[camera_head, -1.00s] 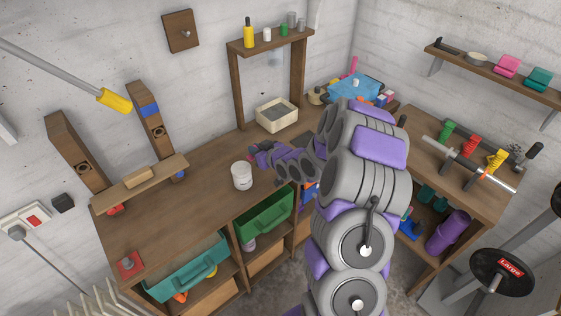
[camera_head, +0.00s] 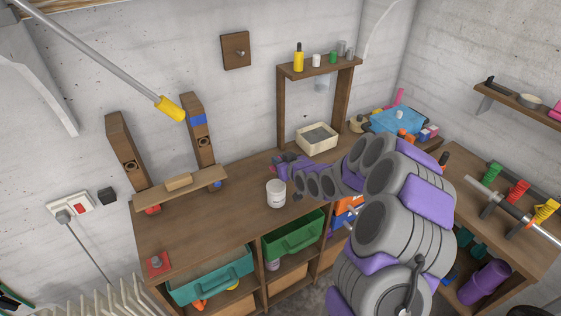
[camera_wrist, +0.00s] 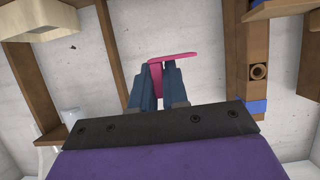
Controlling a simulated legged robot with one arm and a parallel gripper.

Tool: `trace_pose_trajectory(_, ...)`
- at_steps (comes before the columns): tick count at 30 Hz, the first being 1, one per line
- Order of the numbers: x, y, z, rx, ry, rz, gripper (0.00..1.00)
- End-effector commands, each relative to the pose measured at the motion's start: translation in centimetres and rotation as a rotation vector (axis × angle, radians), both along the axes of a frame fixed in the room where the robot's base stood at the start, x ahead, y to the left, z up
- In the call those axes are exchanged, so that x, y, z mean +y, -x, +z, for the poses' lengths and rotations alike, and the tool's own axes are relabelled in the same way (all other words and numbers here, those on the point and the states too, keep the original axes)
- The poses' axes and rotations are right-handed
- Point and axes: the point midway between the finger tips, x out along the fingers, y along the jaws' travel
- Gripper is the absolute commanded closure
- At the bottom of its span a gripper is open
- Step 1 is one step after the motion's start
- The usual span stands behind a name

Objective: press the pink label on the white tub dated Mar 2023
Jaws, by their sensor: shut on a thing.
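The white tub (camera_head: 276,194) stands upright on the wooden workbench, left of my gripper in the head view. Small dark marks show on its side, but I cannot read a date there. My gripper (camera_wrist: 156,84) is shut on the pink label (camera_wrist: 174,56), which sticks out beyond the blue fingertips in the wrist view. In the head view my gripper (camera_head: 280,167) is beside the tub, slightly behind and above it. The label and fingertips are too small there to tell whether they touch the tub.
A cream tray (camera_head: 317,140) stands behind my gripper. A raised plank (camera_head: 180,188) with a wooden block lies to the left. Green (camera_head: 292,236) and teal (camera_head: 211,274) bins sit below the bench top. The bench (camera_head: 200,229) left of the tub is mostly clear.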

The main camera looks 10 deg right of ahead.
Motion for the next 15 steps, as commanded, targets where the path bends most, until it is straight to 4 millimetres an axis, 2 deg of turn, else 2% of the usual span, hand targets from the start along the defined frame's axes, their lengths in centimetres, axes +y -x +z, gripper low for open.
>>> trace_pose_trajectory(8,-0.1,0.0,-1.2,0.001,-0.001,0.0,1.0)
trace_pose_trajectory(15,-0.1,0.0,-3.3,0.001,0.0,-0.001,1.0)
